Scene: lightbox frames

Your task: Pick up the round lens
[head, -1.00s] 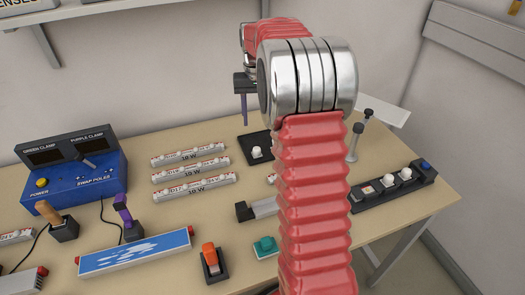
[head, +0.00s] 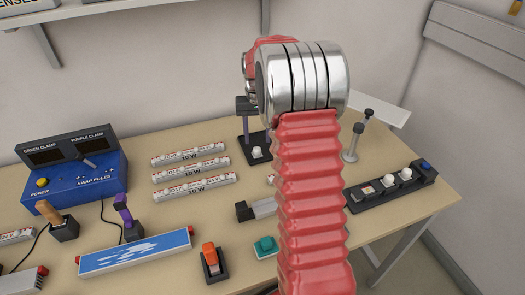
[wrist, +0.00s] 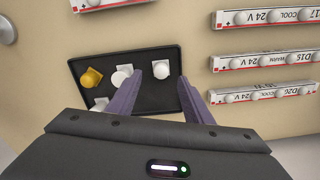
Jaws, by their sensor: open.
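A black tray (wrist: 157,103) in the wrist view holds several small lenses. Another white one (wrist: 122,75) is left of my fingers. A further white lens (wrist: 161,68) lies just beyond and between my fingertips. I cannot tell for sure which is the round lens. My gripper (wrist: 163,80) is open and empty, its purple fingers reaching over the tray. In the head view my gripper (head: 246,132) hangs at the tray (head: 258,161), mostly behind my arm; one white lens (head: 257,153) shows.
Labelled white light bars (head: 190,153) lie left of the tray. A blue power box (head: 75,175) is further left on the wooden table (head: 130,262). A black strip with buttons (head: 390,188) is at the right. A small post stand (head: 354,145) is behind it.

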